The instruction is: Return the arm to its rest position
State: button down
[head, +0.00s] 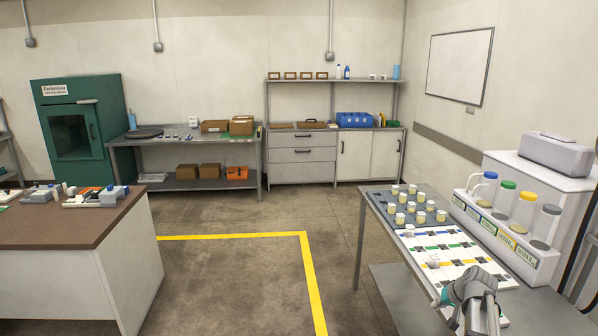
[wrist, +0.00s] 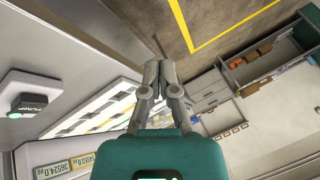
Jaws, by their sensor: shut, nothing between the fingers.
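My gripper (wrist: 157,66) shows in the wrist view with its two grey fingers together and nothing between them. It is over the right-hand bench, with the mat and bench edge seen beyond and beside the fingers. In the head view my arm (head: 475,292) is at the lower right, in front of the near end of the white mat (head: 447,243) with coloured lanes. The fingertips cannot be made out clearly in the head view.
Several cream vials (head: 411,208) stand on a grey tray behind the mat. A rack of bottles with coloured caps (head: 505,207) stands along the bench's right side. A brown-topped counter (head: 75,222) is at left. Open floor (head: 230,270) lies between, with a yellow line.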

jog(key=s+a+f+n+g+h, duration=0.1)
jog(key=s+a+g, duration=0.1)
jog(key=s+a, duration=0.3)
jog(key=s+a+n+g+h, duration=0.1)
jog(key=s+a, duration=0.4)
jog(key=a, duration=0.7)
jog(key=s+a+f+n+g, duration=0.1)
jog(key=s+a+n+g, duration=0.1)
jog(key=s+a, duration=0.3)
jog(key=a, duration=0.4)
jog(key=shift+s+f+g+h, duration=0.3)
jog(key=shift+f+h, duration=0.05)
jog(key=shift+h, duration=0.05)
